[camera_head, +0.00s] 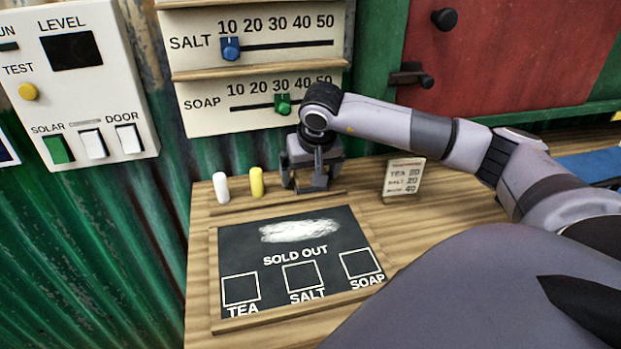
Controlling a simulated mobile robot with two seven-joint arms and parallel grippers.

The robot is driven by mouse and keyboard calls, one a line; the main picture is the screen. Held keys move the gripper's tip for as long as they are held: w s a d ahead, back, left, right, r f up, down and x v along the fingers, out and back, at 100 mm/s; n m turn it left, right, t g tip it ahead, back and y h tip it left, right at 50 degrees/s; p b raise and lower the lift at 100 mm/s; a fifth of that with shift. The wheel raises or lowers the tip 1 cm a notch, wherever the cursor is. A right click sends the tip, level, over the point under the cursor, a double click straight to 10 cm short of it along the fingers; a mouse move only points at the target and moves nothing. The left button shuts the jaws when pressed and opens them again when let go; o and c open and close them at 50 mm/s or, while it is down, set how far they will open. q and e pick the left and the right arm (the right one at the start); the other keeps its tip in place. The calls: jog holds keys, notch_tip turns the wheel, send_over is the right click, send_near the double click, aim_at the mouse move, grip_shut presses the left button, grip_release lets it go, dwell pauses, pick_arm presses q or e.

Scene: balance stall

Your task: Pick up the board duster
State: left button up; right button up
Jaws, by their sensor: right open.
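My right gripper (306,180) points down at the back of the wooden counter, just right of the yellow chalk. Its jaws are open, with the fingertips low near the wooden ledge behind the chalkboard. I cannot clearly make out the board duster; the gripper hides the spot beneath and behind it. The chalkboard (240,258) lies on the counter in front of the gripper, with a white chalk smear, the words SOLD OUT and boxes marked TEA, SALT and SOAP. My left gripper is not in view.
A white chalk (221,188) and a yellow chalk (256,183) stand left of the gripper. A small price card (403,178) stands to its right. The slider panel (262,104) hangs close behind, and the switch box (85,80) is at upper left.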

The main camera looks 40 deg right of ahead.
aim_at(311, 173)
jog(key=shift+c, duration=0.3)
jog(key=c, duration=1)
jog(key=shift+r, duration=0.1)
